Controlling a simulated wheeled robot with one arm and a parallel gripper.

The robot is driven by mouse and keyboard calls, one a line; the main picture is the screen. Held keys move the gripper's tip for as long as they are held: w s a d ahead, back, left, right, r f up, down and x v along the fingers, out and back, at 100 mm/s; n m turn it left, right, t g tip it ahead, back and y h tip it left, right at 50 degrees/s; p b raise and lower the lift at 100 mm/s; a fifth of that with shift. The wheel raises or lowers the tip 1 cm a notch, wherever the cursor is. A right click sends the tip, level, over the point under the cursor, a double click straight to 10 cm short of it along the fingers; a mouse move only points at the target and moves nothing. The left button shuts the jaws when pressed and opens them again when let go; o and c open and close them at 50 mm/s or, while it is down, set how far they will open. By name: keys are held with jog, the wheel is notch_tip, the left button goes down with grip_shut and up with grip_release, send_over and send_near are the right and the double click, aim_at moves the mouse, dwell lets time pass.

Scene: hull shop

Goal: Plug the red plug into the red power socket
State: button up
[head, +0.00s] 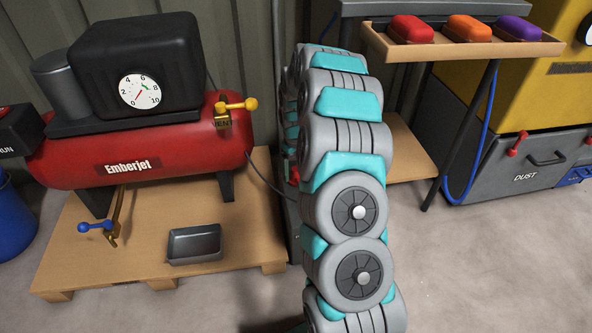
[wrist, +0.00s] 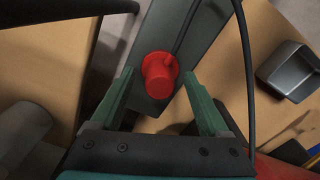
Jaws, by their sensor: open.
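In the wrist view, a red, round, flanged piece (wrist: 158,78) sits on a dark grey panel (wrist: 152,24), with a dark cable running up from beside it. I cannot tell for sure whether it is the red plug, the red socket or both together. My gripper (wrist: 159,73) is open, its two green fingers on either side of the red piece with gaps showing. In the head view, a small bit of red (head: 294,174) shows at the left edge of my arm, by a grey upright. My arm hides the rest, and my gripper is hidden there.
A red compressor (head: 180,155) stands on a wooden pallet (head: 105,250), with a grey tray (head: 194,243) on it. At right, a wooden shelf (head: 455,50) holds red, orange and purple pieces. A blue cable (head: 477,140) hangs below. The floor at front right is clear.

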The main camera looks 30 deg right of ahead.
jog(key=shift+r, duration=0.15)
notch_tip(320, 180, up, 7)
jog(key=shift+f+p, duration=0.15)
jog(key=shift+p, duration=0.15)
jog(key=shift+r, duration=0.4)
jog(key=shift+s+a+r, duration=0.1)
jog(key=shift+r, duration=0.1)
jog(key=s+a+r+p, duration=0.4)
jog(key=s+a+r, duration=0.9)
jog(key=s+r, duration=0.4)
jog(key=s+a+r+g+p, duration=0.1)
jog(key=s+a+r+p, duration=0.1)
jog(key=s, duration=1)
jog(key=s+a+r+m+p, duration=0.1)
jog(key=s+a+r+p, duration=0.1)
jog(key=s, duration=1)
jog(key=shift+r+g, duration=0.2)
jog(key=shift+g, duration=0.2)
